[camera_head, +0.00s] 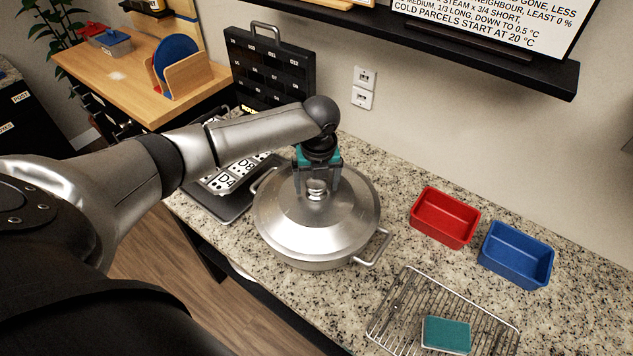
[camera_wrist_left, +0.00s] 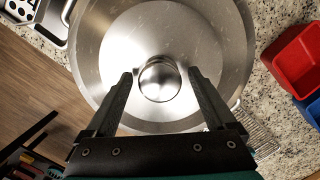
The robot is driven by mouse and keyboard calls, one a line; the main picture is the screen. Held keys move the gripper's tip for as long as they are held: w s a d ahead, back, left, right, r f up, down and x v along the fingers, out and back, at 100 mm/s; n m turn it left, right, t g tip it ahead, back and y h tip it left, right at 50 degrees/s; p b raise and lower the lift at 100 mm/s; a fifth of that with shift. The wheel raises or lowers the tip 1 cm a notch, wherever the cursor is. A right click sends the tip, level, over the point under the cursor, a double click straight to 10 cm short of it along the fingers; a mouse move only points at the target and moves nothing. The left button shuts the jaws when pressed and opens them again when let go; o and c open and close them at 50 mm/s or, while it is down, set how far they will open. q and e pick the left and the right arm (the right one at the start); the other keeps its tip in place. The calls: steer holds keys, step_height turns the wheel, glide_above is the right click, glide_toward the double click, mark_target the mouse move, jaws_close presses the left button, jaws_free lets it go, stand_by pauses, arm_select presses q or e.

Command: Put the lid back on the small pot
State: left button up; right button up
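A steel pot (camera_head: 314,264) with side handles stands on the granite counter. A round steel lid (camera_head: 345,213) covers its top and looks level; it fills much of the left wrist view (camera_wrist_left: 110,50). The lid's round knob (camera_wrist_left: 160,80) is at its centre. My left gripper (camera_head: 317,188) points down over the lid, with its fingers on either side of the knob. In the left wrist view the fingers (camera_wrist_left: 161,75) are spread, with a gap on each side of the knob. My right gripper is in neither view.
A red bin (camera_head: 444,218) and a blue bin (camera_head: 516,255) stand right of the pot. A wire rack (camera_head: 400,310) with a teal sponge (camera_head: 446,335) is in front. A dark tray (camera_head: 232,204) and a black panel (camera_head: 268,65) are behind left. A shelf (camera_head: 480,60) overhangs the back.

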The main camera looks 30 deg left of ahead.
arm_select(q)
steer(key=shift+r, duration=0.1)
step_height(320, 180, up, 12)
steer(key=s+d, duration=0.1)
steer(key=shift+s+p, duration=0.2)
steer(key=shift+p, duration=0.15)
steer(key=shift+d, duration=0.1)
stand_by(0.5)
